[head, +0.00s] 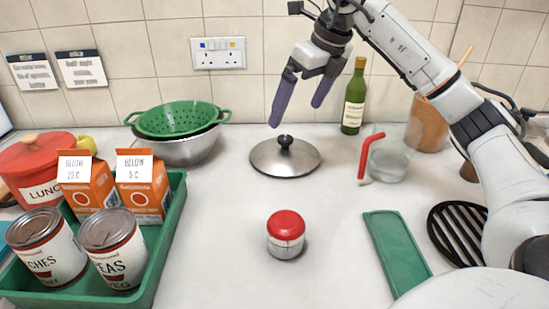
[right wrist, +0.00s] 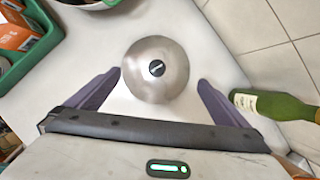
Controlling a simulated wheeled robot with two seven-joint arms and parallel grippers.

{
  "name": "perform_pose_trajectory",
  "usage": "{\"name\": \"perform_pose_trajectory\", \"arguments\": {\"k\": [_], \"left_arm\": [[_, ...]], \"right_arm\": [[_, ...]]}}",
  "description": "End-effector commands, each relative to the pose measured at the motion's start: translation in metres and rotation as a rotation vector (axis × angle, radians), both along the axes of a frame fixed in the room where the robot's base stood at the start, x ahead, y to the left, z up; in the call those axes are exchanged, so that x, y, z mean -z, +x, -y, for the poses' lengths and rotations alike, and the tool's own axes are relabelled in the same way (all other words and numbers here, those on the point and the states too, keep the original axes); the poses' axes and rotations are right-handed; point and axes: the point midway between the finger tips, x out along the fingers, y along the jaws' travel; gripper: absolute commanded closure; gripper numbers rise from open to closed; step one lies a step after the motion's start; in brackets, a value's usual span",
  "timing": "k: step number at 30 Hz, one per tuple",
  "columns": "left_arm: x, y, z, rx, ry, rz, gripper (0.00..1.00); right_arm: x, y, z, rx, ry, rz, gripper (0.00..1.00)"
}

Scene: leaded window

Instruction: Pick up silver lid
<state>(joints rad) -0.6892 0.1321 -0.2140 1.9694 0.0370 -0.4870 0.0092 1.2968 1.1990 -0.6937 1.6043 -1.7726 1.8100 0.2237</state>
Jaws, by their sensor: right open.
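The silver lid (head: 284,158) lies flat on the counter near the middle, with a dark knob (head: 286,141) on top. It also shows in the right wrist view (right wrist: 150,82), between and beyond the fingers. My right gripper (head: 299,110) is open and empty, with purple fingers pointing down. It is above the lid, apart from it. In the right wrist view my right gripper's fingers (right wrist: 152,95) are spread to either side of the lid. My left gripper is not in view.
A red-topped jar (head: 286,234) stands in front. A green colander (head: 180,119) in a metal bowl (head: 178,152) and a green tray (head: 168,225) are on the left.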

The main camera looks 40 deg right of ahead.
Motion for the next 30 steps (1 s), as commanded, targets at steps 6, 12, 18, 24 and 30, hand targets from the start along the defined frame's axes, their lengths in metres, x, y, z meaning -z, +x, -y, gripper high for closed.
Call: {"name": "perform_pose_trajectory", "arguments": {"k": [6, 12, 18, 24, 30], "left_arm": [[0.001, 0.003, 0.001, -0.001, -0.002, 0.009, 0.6], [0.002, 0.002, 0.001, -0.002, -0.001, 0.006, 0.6], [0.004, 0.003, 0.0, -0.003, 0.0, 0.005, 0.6], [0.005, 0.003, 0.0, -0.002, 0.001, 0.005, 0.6], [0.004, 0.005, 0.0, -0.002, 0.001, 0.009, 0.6]], "right_arm": [[0.031, 0.011, -0.001, 0.0, -0.001, -0.005, 0.0], [0.048, 0.018, -0.002, -0.001, -0.001, -0.002, 0.0], [0.073, 0.023, -0.007, -0.001, -0.001, -0.006, 0.0], [0.095, 0.031, -0.008, 0.0, -0.001, -0.003, 0.0], [0.097, 0.033, -0.008, 0.0, -0.001, 0.0, 0.0]]}}
